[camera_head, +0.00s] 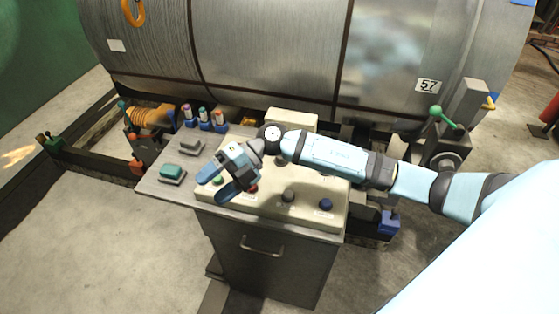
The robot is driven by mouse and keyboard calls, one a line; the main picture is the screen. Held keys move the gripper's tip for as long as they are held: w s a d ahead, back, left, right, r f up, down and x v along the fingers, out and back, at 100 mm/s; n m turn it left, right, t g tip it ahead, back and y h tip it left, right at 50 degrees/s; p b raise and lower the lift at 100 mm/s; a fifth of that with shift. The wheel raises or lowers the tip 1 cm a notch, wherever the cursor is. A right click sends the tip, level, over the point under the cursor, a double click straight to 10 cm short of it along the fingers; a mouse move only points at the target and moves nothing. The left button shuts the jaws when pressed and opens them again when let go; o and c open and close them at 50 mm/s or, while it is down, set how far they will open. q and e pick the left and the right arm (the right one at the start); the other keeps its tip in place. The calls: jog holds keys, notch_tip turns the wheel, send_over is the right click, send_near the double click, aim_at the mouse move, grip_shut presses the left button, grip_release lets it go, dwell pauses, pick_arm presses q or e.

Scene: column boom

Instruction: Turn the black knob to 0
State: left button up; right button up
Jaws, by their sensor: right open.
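A cream control panel (305,208) sits on top of a grey cabinet. A dark knob (288,196), which looks black or dark grey, stands in its front row, left of a blue knob (326,204). The dial marks and the pointer's setting are too small to read. My right gripper (214,187) is open over the left end of the panel, left of the dark knob and apart from it. Nothing shows between its fingers. My right arm comes in from the right and hides much of the panel's back part. My left gripper is out of view.
A red knob (252,189) and a green knob (218,180) are close to my right gripper, partly hidden. A large metal tank (270,60) is behind.

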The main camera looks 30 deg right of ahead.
jog(key=w+d+r+h+b, duration=0.1)
jog(key=w+d+h, duration=0.2)
jog(key=d+h, duration=0.35)
jog(key=w+d+t+h+b, duration=0.1)
jog(key=w+d+h, duration=0.2)
jog(key=d, duration=0.7)
jog(key=w+d+r+h+b, duration=0.1)
jog(key=w+d+h+b, duration=0.15)
jog(key=d+h, duration=0.4)
jog(key=shift+m+y, duration=0.4)
jog(key=shift+y, duration=0.5)
jog(key=f, duration=0.4)
jog(key=f+p, duration=0.1)
jog(key=f, duration=0.3)
jog(key=f+p, duration=0.1)
jog(key=f, duration=0.3)
jog(key=shift+w+d+f, duration=0.2)
jog(key=shift+d+f, duration=0.05)
jog(key=shift+f, duration=0.55)
jog(key=c, duration=0.9)
